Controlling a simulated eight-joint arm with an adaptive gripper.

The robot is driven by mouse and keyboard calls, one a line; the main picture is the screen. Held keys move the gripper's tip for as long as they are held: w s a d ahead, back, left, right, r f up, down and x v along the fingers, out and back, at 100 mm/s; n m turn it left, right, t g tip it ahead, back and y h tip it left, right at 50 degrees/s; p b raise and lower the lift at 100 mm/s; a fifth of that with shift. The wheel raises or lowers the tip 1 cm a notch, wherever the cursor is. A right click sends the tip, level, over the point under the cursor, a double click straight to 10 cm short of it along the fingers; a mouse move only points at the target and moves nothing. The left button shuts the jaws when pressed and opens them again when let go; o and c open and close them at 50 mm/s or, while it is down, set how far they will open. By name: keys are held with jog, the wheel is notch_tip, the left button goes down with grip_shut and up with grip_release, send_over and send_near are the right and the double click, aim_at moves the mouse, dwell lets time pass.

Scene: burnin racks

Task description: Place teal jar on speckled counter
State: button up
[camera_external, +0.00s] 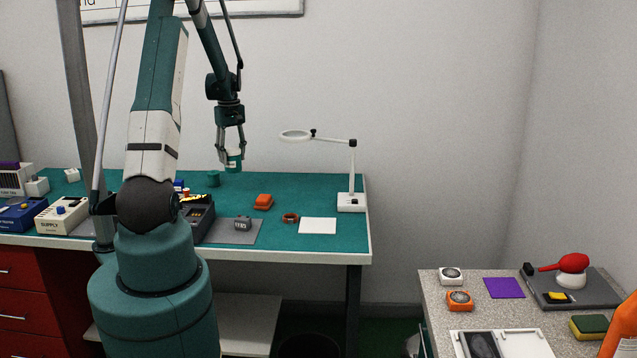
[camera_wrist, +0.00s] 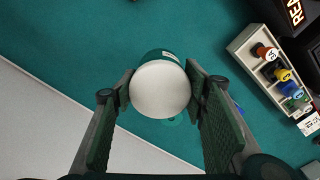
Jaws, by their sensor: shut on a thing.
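The teal jar (camera_external: 235,160) with a pale lid is between the fingers of my gripper (camera_external: 231,150), held above the back of the teal workbench. In the wrist view the jar's round white lid (camera_wrist: 160,89) faces the camera, with its teal side showing behind; both fingers (camera_wrist: 160,92) press on it. My gripper is shut on the jar. The speckled counter (camera_external: 515,315) is at the lower right, apart from the workbench and well away from my gripper.
The counter holds a purple square (camera_external: 504,288), a grey mat (camera_external: 590,300), a red-headed item (camera_external: 572,264) and a white tray (camera_external: 525,343). Its middle has bare room.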

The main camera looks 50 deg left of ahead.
notch_tip(320, 180, up, 20)
jog(key=w+d+m, duration=0.2)
jog(key=w+d, duration=0.7)
jog(key=d, duration=0.3)
jog(key=w+d+m, duration=0.2)
jog(key=w+d, duration=0.7)
jog(key=d, duration=0.4)
jog(key=w+d+m, duration=0.2)
jog(key=w+d, duration=0.2)
jog(key=d, duration=1.1)
jog(key=w+d+m, duration=0.2)
jog(key=w+d, duration=0.2)
jog(key=d, duration=1.1)
jog(key=s+d+m, duration=0.2)
jog(key=d, duration=1.4)
jog(key=s+d+m, duration=0.2)
jog(key=d, duration=1.4)
jog(key=s+d+m, duration=0.2)
jog(key=s+d, duration=0.3)
jog(key=d, duration=0.5)
jog(key=s+d+m, duration=0.1)
jog(key=s+d, duration=0.4)
jog(key=d, duration=0.4)
jog(key=s+d+m, duration=0.2)
jog(key=s+d, duration=0.4)
jog(key=d, duration=0.4)
notch_tip(320, 180, down, 19)
jog(key=shift+w+a+r, duration=0.15)
jog(key=shift+w+a, duration=0.05)
